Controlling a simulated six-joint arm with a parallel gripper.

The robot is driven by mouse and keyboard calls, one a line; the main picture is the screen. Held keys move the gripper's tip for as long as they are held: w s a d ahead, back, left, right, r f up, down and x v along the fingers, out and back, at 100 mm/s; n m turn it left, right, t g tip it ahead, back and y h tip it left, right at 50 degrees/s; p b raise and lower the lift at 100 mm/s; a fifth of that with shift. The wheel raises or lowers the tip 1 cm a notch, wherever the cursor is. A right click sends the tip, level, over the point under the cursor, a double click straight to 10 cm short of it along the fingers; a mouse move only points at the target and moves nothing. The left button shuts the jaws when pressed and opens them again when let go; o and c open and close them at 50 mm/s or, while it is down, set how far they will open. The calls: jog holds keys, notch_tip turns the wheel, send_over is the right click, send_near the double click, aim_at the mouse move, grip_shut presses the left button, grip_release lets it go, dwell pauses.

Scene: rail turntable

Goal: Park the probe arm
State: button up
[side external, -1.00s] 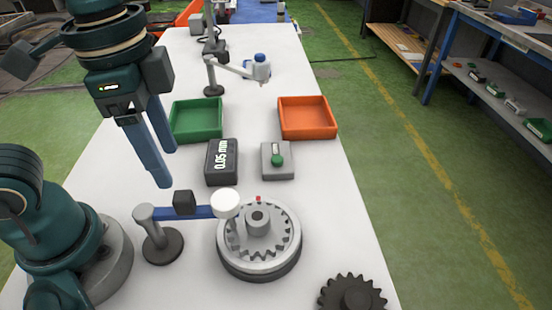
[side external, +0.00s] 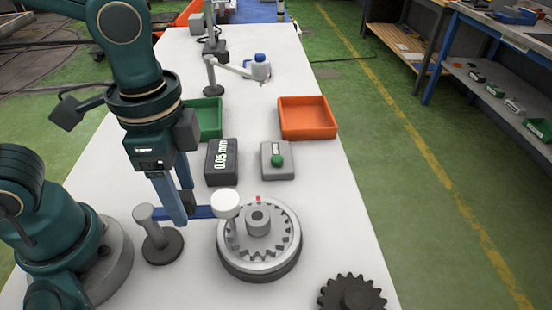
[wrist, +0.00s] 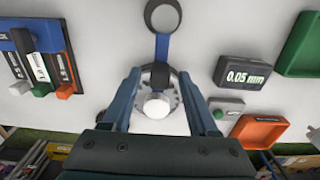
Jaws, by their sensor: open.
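The probe arm is a blue bar (side external: 203,212) on a grey post (side external: 144,213) with a round dark base. It carries a black block and a white round head (side external: 226,204) over the geared turntable (side external: 258,262). In the wrist view the black block (wrist: 160,76) lies between my open fingers, with clear gaps at both sides. The white head also shows there (wrist: 157,104).
A black 0.05 mm display (side external: 222,162) and a grey box with a green button (side external: 277,161) stand behind the turntable. A green tray (side external: 211,118) and an orange tray (side external: 307,118) are farther back. A dark gear (side external: 352,294) lies at the front right.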

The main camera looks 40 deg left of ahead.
grip_shut()
dwell(1.3)
